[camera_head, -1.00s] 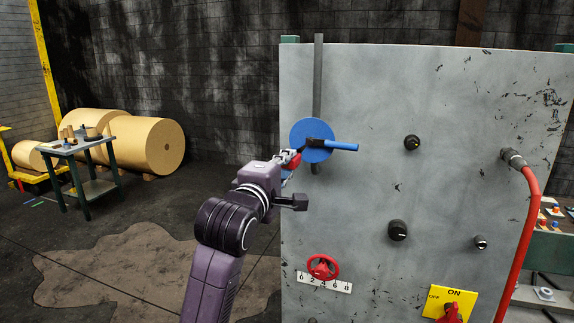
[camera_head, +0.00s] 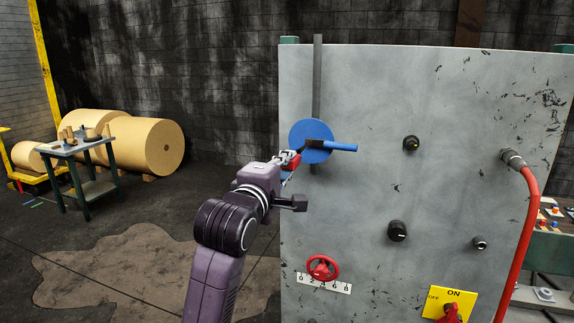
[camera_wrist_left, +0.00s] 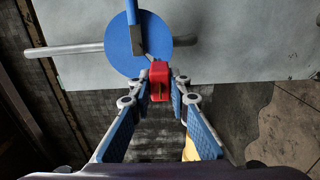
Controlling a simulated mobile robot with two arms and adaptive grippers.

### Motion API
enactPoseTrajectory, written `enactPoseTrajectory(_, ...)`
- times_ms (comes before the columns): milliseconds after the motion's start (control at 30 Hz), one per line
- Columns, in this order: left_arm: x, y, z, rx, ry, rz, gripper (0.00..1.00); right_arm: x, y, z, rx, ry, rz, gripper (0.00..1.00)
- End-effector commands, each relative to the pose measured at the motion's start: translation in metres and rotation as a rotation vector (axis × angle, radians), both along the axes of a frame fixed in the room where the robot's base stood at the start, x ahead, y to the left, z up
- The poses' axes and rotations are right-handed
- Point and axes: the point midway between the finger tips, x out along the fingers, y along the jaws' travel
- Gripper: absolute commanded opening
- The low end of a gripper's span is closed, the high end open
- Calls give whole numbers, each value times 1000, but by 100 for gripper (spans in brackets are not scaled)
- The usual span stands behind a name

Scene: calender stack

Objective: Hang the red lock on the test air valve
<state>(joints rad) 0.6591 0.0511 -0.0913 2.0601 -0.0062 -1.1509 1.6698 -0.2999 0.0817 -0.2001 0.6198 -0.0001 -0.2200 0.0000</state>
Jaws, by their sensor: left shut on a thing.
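The test air valve (camera_head: 311,138) is a blue disc with a blue lever (camera_head: 343,147) pointing right, on a vertical grey pipe at the upper left of the grey panel. In the left wrist view the blue disc (camera_wrist_left: 157,58) lies just beyond my fingertips. My left gripper (camera_head: 288,160) is at the valve's lower left, shut on the red lock (camera_head: 294,162). In the left wrist view the lock (camera_wrist_left: 159,80) sits between the fingertips (camera_wrist_left: 160,90), at the lower edge of the disc. Whether its shackle is around any valve part cannot be told. My right gripper is not in view.
The grey panel (camera_head: 350,90) also carries black knobs (camera_head: 397,231), a red handwheel (camera_head: 323,268), a yellow ON/OFF switch (camera_head: 449,300) and a red hose (camera_head: 527,230). A small table (camera_head: 90,145) and large tan rolls (camera_head: 150,145) stand back left. Floor left of the panel is open.

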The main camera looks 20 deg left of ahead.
Motion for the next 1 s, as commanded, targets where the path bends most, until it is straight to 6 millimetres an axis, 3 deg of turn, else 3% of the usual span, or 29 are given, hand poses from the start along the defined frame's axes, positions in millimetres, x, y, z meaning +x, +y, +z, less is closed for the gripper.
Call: enactPoseTrajectory(1000, 20, -1, 1, -1, -1, 0, 0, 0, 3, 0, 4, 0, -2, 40)
